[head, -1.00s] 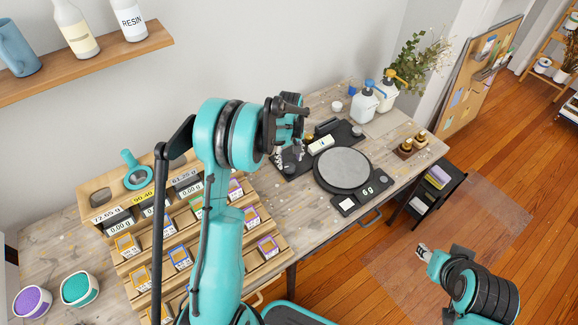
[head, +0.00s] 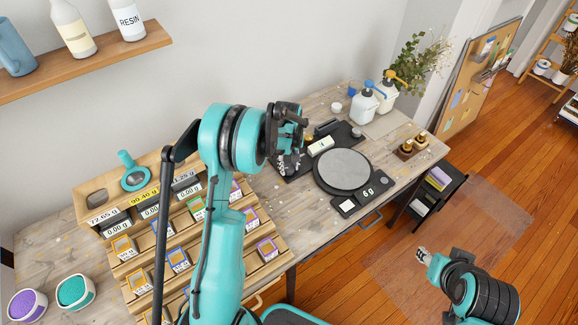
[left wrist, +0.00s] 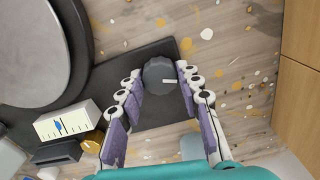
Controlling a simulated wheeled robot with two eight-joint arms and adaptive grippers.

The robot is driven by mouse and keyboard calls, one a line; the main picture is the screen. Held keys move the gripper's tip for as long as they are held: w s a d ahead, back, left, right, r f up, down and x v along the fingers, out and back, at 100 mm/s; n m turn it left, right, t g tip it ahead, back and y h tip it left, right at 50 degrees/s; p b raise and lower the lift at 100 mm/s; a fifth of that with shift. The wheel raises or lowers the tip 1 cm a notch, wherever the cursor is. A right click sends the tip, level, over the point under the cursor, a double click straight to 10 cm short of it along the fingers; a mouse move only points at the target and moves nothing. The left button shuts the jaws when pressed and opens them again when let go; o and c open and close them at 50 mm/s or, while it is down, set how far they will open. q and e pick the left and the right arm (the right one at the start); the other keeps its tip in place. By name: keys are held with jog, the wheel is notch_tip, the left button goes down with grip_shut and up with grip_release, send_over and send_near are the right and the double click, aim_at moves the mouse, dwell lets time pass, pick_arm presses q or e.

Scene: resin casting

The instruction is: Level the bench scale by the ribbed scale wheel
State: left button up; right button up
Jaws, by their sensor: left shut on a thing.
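The bench scale (head: 343,170) has a round grey plate on a black body, and its front display (head: 346,205) reads 6 g. In the left wrist view its plate (left wrist: 30,45) fills the upper left. The ribbed scale wheel (left wrist: 160,75) is a dark grey knob with a white mark, on a black base. My left gripper (head: 290,165) is shut on the wheel, with fingertips at both sides of it in the wrist view (left wrist: 158,80). A white level box (left wrist: 68,124) with a blue spot also shows in the head view (head: 320,147). My right gripper (head: 424,253) hangs off the bench; its jaw opening is unclear.
A stepped wooden rack (head: 190,235) with coloured cards stands left of the scale. Two pump bottles (head: 364,105) stand behind it, and small amber bottles (head: 413,146) stand at the bench's right end. A black trolley (head: 436,190) is beside the bench.

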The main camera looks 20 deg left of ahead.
aim_at(289, 168)
pick_arm(q)
jog(key=m, duration=0.4)
jog(key=shift+m, duration=0.3)
jog(key=o, duration=1.2)
jog(key=shift+c, duration=0.2)
notch_tip(289, 168, up, 12)
